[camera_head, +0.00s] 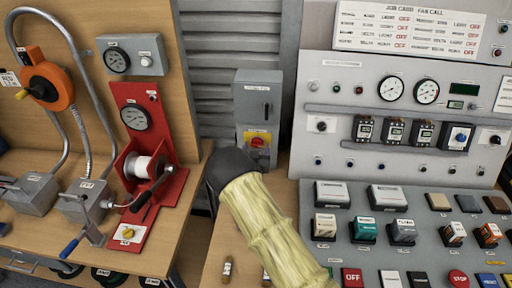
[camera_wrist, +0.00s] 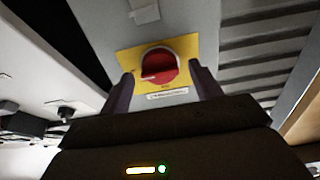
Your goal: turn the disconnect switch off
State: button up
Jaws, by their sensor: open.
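The disconnect switch is a red rotary knob on a yellow plate, set low on a grey wall box. In the head view the knob (camera_head: 257,142) shows just beyond my arm, and the grey box (camera_head: 258,95) stands between the wooden board and the control panel. In the wrist view the red knob (camera_wrist: 159,66) sits on the yellow plate (camera_wrist: 187,46), with a white mark on it. My gripper (camera_wrist: 160,82) is open, with one finger at each side of the knob. I cannot tell whether they touch it. In the head view my fingers are hidden.
A red stand with a white spool and crank (camera_head: 150,170) is on the wooden bench at left. The control panel (camera_head: 400,160) with gauges, switches and breakers fills the right. Grey ribbed shutter (camera_head: 240,35) lies behind the box.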

jog(key=shift+w, duration=0.1)
jog(key=c, duration=1)
